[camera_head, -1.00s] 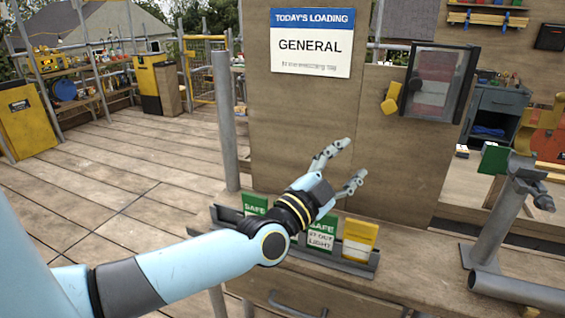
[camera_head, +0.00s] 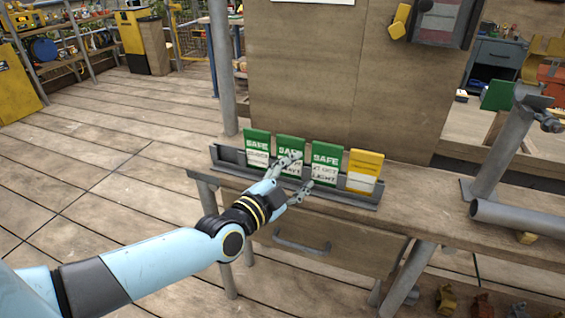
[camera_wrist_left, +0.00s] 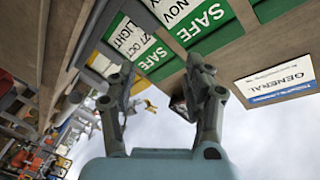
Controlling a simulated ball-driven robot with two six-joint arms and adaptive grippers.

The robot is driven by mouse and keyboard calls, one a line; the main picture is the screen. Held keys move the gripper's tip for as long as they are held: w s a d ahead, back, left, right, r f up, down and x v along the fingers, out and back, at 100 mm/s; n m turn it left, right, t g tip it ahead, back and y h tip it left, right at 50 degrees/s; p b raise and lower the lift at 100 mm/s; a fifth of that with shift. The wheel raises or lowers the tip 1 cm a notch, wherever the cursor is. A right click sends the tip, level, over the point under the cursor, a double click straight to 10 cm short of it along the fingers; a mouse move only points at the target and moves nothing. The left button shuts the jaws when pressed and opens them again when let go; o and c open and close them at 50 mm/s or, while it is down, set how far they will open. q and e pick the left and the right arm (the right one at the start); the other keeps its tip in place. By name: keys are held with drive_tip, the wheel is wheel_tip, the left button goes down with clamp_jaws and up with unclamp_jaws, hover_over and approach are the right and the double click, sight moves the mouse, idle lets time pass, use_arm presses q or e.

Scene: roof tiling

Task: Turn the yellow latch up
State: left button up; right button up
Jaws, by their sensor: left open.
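The yellow latch (camera_head: 401,21) is at the top of the head view, on the left side of a dark-framed case (camera_head: 440,22) with a clear front. The case is mounted on the wooden board, and its top is cut off by the picture edge. My left gripper (camera_head: 298,172) is open and empty, below and left of the latch, in front of the row of cards. Its two spread fingers also show in the left wrist view (camera_wrist_left: 163,80). My right gripper is not in view.
A grey rack (camera_head: 228,156) on the bench holds green SAFE cards (camera_head: 325,163) and a yellow card (camera_head: 364,171). The wooden board (camera_head: 320,75) rises behind. The board's face below the case is clear.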

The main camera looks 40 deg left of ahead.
use_arm(q)
drive_tip(key=shift+s+a+f, duration=0.15)
drive_tip(key=shift+s+f, duration=0.25)
drive_tip(key=shift+f, duration=0.35)
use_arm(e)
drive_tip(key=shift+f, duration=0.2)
